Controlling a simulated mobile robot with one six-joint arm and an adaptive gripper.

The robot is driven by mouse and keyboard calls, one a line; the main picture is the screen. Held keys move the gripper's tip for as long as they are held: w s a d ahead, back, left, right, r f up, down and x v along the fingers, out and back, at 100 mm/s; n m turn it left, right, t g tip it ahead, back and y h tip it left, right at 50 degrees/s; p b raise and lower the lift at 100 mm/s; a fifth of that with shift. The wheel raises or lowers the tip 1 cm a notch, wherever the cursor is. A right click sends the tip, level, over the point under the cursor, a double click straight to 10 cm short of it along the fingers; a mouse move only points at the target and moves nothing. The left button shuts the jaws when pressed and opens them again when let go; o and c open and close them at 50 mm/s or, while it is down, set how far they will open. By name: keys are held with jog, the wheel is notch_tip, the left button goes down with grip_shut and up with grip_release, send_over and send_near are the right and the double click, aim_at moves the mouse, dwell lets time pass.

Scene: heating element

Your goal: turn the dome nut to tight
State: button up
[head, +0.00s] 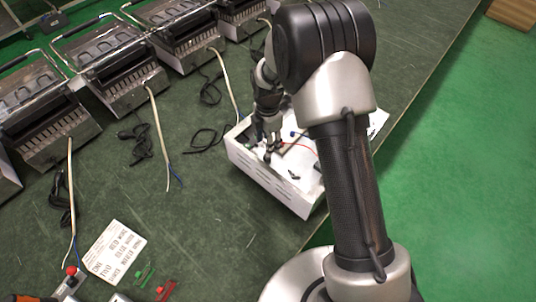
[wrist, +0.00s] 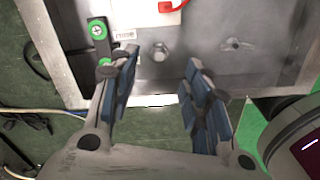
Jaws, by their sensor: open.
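A small metal nut with a rounded top, which looks like the dome nut (wrist: 160,52), sits on the bare metal floor of an open case (wrist: 205,60). In the wrist view it appears between and just beyond my gripper's fingertips (wrist: 160,64). The blue-padded fingers are spread apart, with nothing held between them and clear space either side of the nut. In the head view my gripper (head: 271,153) points down into the white slotted case (head: 268,178), and the nut cannot be made out there. How tight the nut is cannot be told.
A second fastener (wrist: 236,44) lies right of the nut. A black strip with green rings (wrist: 98,30) stands left, and a red lead on a white block (wrist: 168,7) lies beyond. Several grill units (head: 110,65) line the bench's left, with loose cables. A printed sheet (head: 117,251) lies in front.

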notch_tip(320, 180, down, 7)
jog(key=shift+b, duration=0.85)
jog(key=shift+c, duration=0.5)
grip_shut()
